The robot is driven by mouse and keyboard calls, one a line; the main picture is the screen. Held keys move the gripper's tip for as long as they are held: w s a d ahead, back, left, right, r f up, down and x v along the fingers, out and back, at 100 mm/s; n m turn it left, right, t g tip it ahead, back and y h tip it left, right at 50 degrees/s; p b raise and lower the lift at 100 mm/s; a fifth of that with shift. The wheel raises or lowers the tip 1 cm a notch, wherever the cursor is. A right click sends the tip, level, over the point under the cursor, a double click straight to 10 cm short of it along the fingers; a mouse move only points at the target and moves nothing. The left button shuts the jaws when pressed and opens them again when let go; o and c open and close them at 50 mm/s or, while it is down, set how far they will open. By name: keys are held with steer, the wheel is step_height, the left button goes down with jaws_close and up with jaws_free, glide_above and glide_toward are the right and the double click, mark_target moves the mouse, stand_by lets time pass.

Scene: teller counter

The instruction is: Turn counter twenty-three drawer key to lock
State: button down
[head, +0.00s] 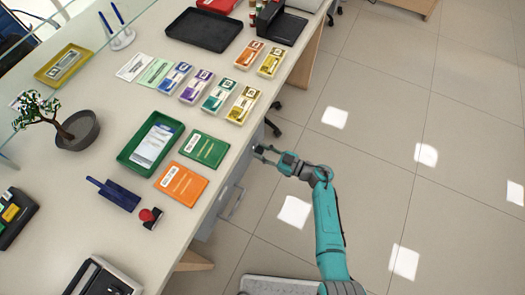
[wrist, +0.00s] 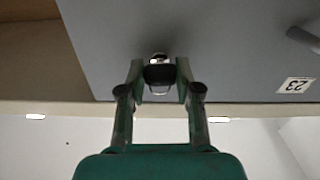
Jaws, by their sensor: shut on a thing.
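In the wrist view, the key (wrist: 159,75) has a dark head and a small wire ring, and sits in a bright metal lock (wrist: 158,58) on the grey drawer front (wrist: 220,50). My gripper (wrist: 160,80) is shut on the key head, one finger on each side. A white label reading 23 (wrist: 295,86) appears upside down on the drawer front. In the head view, my gripper (head: 262,152) reaches the drawer unit (head: 232,192) under the counter's edge; the key and lock are too small to make out there.
A drawer handle (wrist: 305,40) is at the wrist view's right edge. The counter (head: 100,200) overhangs the drawers and holds a green tray (head: 125,155), an orange booklet (head: 181,184), a stamp (head: 150,217) and banknote bundles. Tiled floor (head: 390,130) to the right is clear.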

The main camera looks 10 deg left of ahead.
steer(key=n, duration=0.4)
steer(key=shift+n, duration=0.4)
steer(key=n, duration=0.9)
steer(key=shift+f+n, duration=0.1)
steer(key=shift+n, duration=1.6)
steer(key=c, duration=0.8)
jaws_free()
steer(key=v, duration=1.2)
